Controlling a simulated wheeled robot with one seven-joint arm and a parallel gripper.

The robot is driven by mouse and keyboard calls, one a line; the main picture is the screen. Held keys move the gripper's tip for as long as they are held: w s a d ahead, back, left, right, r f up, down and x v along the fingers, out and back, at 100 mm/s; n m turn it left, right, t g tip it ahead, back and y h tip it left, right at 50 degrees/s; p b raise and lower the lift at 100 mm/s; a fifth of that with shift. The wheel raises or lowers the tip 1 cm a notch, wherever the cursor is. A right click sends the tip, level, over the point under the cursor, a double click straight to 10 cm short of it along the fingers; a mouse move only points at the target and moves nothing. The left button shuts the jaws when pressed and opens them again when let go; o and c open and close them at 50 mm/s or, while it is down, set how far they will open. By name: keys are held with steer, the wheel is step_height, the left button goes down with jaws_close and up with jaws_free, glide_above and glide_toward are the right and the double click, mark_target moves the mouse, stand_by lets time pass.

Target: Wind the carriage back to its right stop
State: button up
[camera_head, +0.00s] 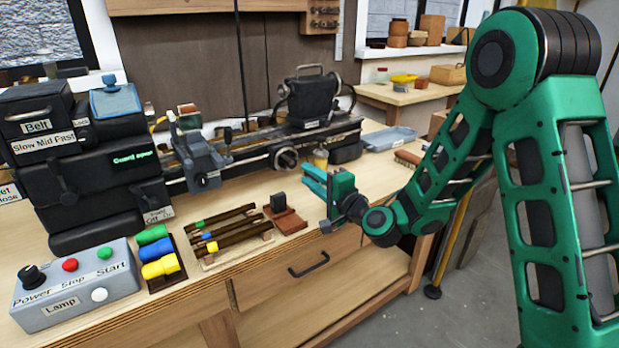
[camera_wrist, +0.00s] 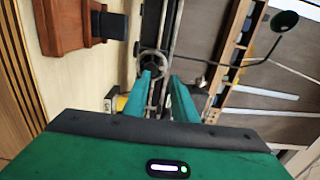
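The dark lathe carriage (camera_head: 200,158) sits on the bed near its left end, close to the headstock (camera_head: 95,160). A round handwheel (camera_head: 286,158) is on the front of the bed, right of the carriage. The right stop cannot be made out.
The tailstock (camera_head: 310,98) stands at the bed's right. In front lie a rack of dark rods (camera_head: 225,232), a red-brown block (camera_head: 285,220), coloured pieces (camera_head: 158,252) and a grey control box (camera_head: 78,285). A blue-grey tray (camera_head: 390,138) is at the right.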

steer(key=x, duration=0.8)
steer(key=shift+w, duration=0.15)
stand_by(0.5)
jaws_close()
steer(key=shift+w+d+r, duration=0.1)
